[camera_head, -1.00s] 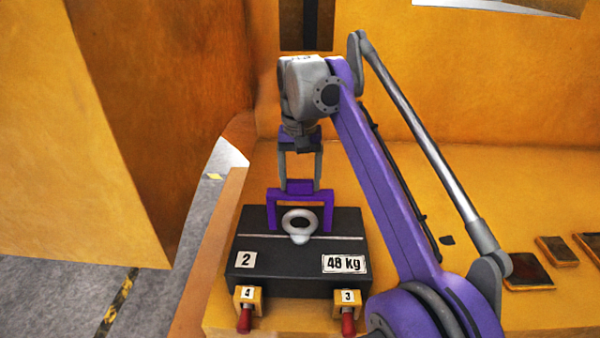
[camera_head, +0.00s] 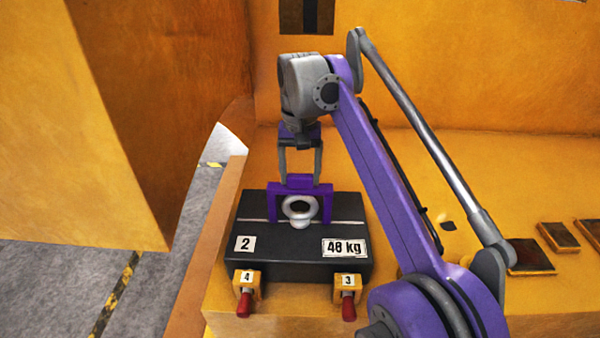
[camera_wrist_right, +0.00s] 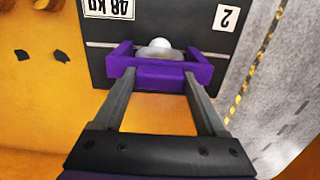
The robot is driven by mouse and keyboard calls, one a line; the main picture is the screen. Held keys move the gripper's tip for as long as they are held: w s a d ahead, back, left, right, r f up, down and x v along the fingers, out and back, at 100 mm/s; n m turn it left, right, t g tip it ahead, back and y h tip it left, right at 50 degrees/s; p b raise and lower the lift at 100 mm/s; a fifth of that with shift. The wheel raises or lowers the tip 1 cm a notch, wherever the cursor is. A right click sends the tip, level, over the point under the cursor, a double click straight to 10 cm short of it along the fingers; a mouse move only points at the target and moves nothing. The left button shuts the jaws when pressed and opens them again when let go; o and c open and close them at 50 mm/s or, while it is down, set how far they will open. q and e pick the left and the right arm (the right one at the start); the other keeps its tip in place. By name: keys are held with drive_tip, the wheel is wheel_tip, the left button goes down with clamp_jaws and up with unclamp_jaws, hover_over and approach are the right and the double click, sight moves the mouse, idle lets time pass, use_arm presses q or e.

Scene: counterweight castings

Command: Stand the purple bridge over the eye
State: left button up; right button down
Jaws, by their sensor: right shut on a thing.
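The purple bridge (camera_head: 300,186) is upright, its crossbar on top and its legs pointing down. My right gripper (camera_head: 300,179) is shut on its crossbar from above. The pale ring-shaped eye (camera_head: 300,222) stands on top of the black casting (camera_head: 345,207), marked 2 and 48 kg. In the head view the eye shows between the bridge's legs, its ring just below the crossbar. In the right wrist view the bridge (camera_wrist_right: 160,75) has the eye (camera_wrist_right: 162,45) between its legs, partly hidden by the crossbar. Whether the legs touch the casting I cannot tell. My left gripper is out of view.
Two yellow blocks with red handles, marked 4 (camera_head: 246,280) and 3 (camera_head: 347,281), sit at the casting's front. Dark plates (camera_head: 530,256) lie on the yellow surface at right. An orange wall (camera_head: 60,120) rises at left.

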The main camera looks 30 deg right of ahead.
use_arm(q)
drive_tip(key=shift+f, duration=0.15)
use_arm(e)
drive_tip(key=shift+f, duration=0.25)
unclamp_jaws()
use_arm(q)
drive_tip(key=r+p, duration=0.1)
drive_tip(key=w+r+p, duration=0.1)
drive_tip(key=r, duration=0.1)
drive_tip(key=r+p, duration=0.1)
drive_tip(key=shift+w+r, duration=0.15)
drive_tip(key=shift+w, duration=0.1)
use_arm(e)
wheel_tip(320, 180, up, 11)
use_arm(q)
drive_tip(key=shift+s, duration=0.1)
use_arm(e)
drive_tip(key=shift+f, duration=0.1)
